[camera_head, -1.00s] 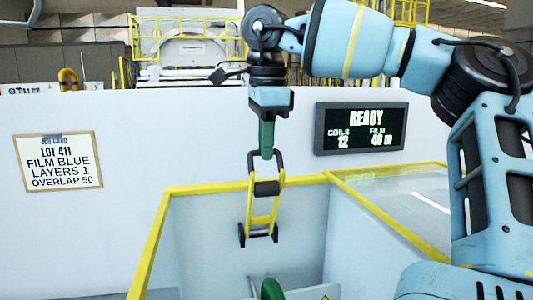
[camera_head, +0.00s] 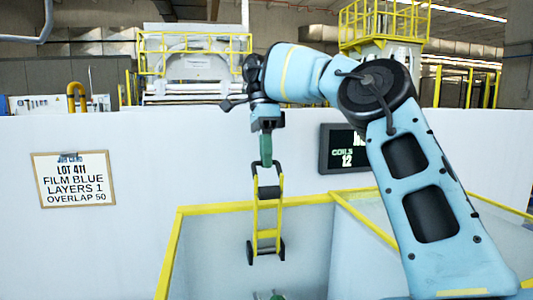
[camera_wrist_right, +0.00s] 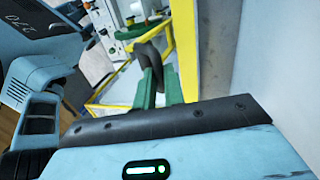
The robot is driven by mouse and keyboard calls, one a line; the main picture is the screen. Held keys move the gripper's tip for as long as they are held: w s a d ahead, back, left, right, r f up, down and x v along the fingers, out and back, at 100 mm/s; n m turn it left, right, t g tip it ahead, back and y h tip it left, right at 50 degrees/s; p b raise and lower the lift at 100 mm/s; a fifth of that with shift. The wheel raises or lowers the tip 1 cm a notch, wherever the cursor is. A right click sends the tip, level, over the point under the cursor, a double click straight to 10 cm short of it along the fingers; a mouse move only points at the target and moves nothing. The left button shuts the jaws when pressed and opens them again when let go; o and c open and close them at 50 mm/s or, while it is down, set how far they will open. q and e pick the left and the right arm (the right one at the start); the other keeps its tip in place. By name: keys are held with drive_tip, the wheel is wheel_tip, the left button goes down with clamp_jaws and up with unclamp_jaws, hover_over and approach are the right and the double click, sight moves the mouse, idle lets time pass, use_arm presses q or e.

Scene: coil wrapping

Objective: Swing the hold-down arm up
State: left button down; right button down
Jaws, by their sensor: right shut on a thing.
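The hold-down arm (camera_head: 256,218) is a yellow ladder-like frame with black rollers at its lower end and a black handle loop at its top. It stands nearly upright in the head view, in front of the white enclosure's back wall. My right gripper (camera_head: 266,150) has green fingers and is shut on the black handle from above. In the right wrist view the green fingers (camera_wrist_right: 156,90) close around a dark bar, with a yellow bar (camera_wrist_right: 187,45) beyond. My left gripper is not in view.
A yellow-edged white enclosure (camera_head: 240,206) surrounds the hold-down arm. A job card (camera_head: 74,180) is on the wall at left. A dark display (camera_head: 340,150) reading "COILS 12" is partly covered by my right arm. Something green (camera_head: 270,295) shows at the bottom edge.

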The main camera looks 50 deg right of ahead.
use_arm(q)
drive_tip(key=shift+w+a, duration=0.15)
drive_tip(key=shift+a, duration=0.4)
use_arm(e)
drive_tip(key=shift+w+d+f+g, duration=0.25)
drive_tip(key=shift+d+f+g, duration=0.05)
drive_tip(key=shift+f, duration=0.2)
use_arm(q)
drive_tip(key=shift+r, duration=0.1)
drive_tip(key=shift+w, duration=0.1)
use_arm(e)
drive_tip(key=c, duration=1.9)
unclamp_jaws()
drive_tip(key=shift+o, duration=1.4)
drive_tip(key=shift+w+d+f, duration=0.1)
drive_tip(key=shift+w+d, duration=0.1)
drive_tip(key=shift+o, duration=0.6)
drive_tip(key=shift+w+d, duration=0.15)
drive_tip(key=shift+w, duration=0.05)
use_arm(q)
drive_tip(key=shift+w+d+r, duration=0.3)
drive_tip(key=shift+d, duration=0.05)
use_arm(e)
drive_tip(key=shift+s, duration=0.15)
